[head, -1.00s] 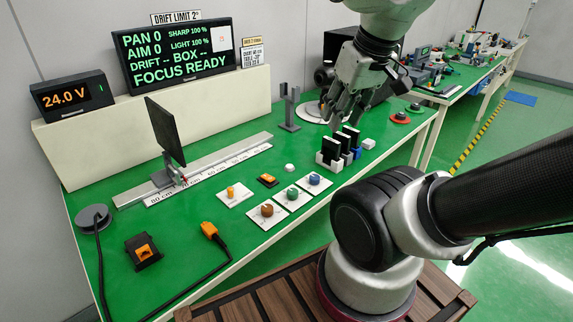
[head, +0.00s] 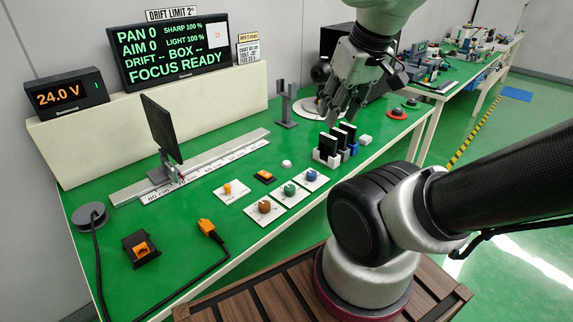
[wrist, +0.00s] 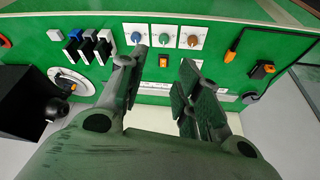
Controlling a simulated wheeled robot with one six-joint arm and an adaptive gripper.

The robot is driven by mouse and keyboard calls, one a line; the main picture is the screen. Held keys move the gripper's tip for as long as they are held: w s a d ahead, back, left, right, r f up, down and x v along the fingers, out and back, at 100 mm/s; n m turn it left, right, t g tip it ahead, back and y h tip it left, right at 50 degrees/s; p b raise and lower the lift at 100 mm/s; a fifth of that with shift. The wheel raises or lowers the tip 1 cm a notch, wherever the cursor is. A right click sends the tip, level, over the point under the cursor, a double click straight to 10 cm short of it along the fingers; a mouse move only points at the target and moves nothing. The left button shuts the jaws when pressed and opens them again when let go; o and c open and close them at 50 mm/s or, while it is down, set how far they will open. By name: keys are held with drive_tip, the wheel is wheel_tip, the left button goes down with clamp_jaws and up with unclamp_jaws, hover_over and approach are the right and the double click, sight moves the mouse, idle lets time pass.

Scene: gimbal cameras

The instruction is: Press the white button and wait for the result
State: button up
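A small white round piece (head: 287,163), which looks like the button, sits on the green bench between the ruled rail and the knob plates. My gripper (head: 342,118) hangs above the bench behind the holders, apart from both white pieces. In the wrist view my gripper (wrist: 158,80) has its fingers spread with nothing between them; the round piece is not visible there. The display (head: 175,50) reads PAN 0, AIM 0, DRIFT --, BOX --, FOCUS READY.
A black upright panel (head: 161,128) stands on the rail (head: 215,165). Black holders (head: 336,147) are below my gripper.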

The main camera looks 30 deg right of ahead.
clamp_jaws()
idle(1.1)
